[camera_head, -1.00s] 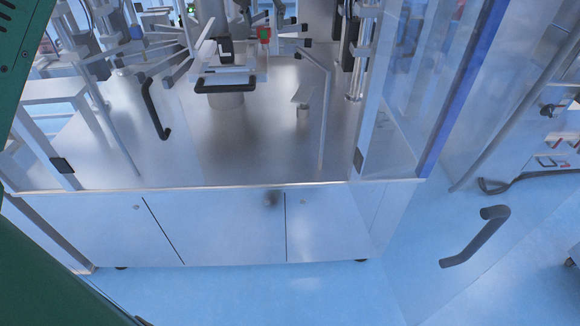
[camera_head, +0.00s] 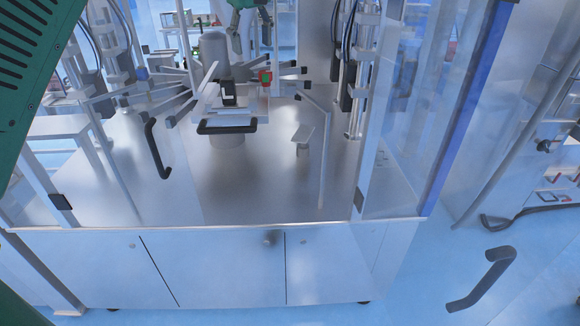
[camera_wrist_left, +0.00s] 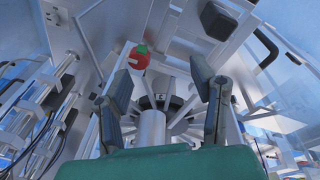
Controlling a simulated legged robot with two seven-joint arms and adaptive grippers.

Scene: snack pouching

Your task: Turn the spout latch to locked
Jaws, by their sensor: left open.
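The spout latch, a small red and green part (camera_head: 265,76), sits on the machine near the centre of the head view. In the left wrist view, a red and green knob (camera_wrist_left: 138,58), apparently the same latch, lies just beyond the left-hand fingertip. My left gripper (camera_head: 240,20) shows as a small green and grey shape at the top edge of the head view, behind the latch. In the wrist view my left gripper (camera_wrist_left: 162,70) is open and empty, its two dark fingers spread wide, and it does not touch the knob. My right gripper is not in view.
The machine has a ring of metal arms around a central column (camera_head: 214,50). Clear doors with black handles (camera_head: 157,150) stand around its metal deck (camera_head: 250,185). Another black handle (camera_head: 482,278) is at the lower right. Blue floor (camera_head: 430,290) lies in front.

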